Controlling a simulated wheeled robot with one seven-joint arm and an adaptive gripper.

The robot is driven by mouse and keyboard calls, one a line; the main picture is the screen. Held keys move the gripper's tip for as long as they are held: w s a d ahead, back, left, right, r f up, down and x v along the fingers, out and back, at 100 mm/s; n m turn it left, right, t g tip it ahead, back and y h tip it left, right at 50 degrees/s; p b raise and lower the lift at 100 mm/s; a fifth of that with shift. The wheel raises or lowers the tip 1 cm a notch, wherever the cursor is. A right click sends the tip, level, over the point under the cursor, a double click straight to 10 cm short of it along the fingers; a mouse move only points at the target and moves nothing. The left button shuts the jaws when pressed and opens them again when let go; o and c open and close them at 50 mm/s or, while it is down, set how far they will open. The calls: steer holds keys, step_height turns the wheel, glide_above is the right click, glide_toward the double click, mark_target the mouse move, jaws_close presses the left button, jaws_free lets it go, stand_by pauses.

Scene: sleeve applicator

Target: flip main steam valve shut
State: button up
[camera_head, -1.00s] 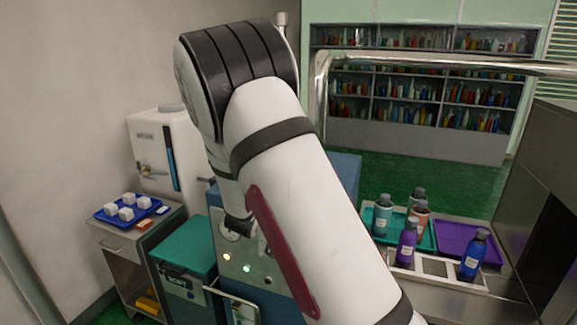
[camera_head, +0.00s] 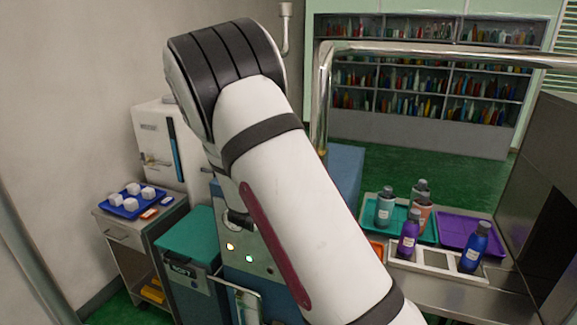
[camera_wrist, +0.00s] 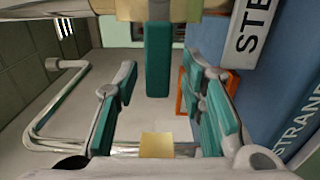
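In the wrist view my gripper (camera_wrist: 158,82) is open, with its two teal-padded fingers apart at left and right. A teal upright bar (camera_wrist: 158,62) shows between and beyond the fingertips; it may be the valve's lever, but I cannot tell, nor whether anything touches it. A white label plate (camera_wrist: 247,32) reading "STE", cut off by the frame, is on a blue surface (camera_wrist: 262,95) right of my gripper. In the head view my arm hides most of my gripper and any valve handle. Part of a blue-grey panel with small lit lamps (camera_head: 245,262) shows beside the arm.
A bent chrome rail (camera_head: 430,50) crosses the head view and shows left in the wrist view (camera_wrist: 75,143). Bottles stand around a teal tray (camera_head: 372,226) and white rack (camera_head: 432,264), beside a purple tray (camera_head: 457,222). A teal-lidded box (camera_head: 187,238) and cart (camera_head: 120,228) stand left.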

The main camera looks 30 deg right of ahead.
steer(key=shift+s, duration=0.1)
steer(key=v, duration=1.2)
stand_by(0.4)
steer(key=w+a+r+m+t+y, duration=0.1)
steer(key=a+r+m+y, duration=0.25)
steer(key=a+y, duration=0.55)
steer(key=s+a+r+g+y, duration=0.1)
steer(key=s+a+r+y, duration=0.3)
steer(key=s+y, duration=0.2)
steer(key=s+d+r+m+g, duration=0.1)
steer(key=s+m+g, duration=0.3)
steer(key=s, duration=2)
steer(key=shift+d+g+h, duration=0.4)
steer(key=shift+d+g, duration=0.25)
steer(key=shift+g, duration=0.05)
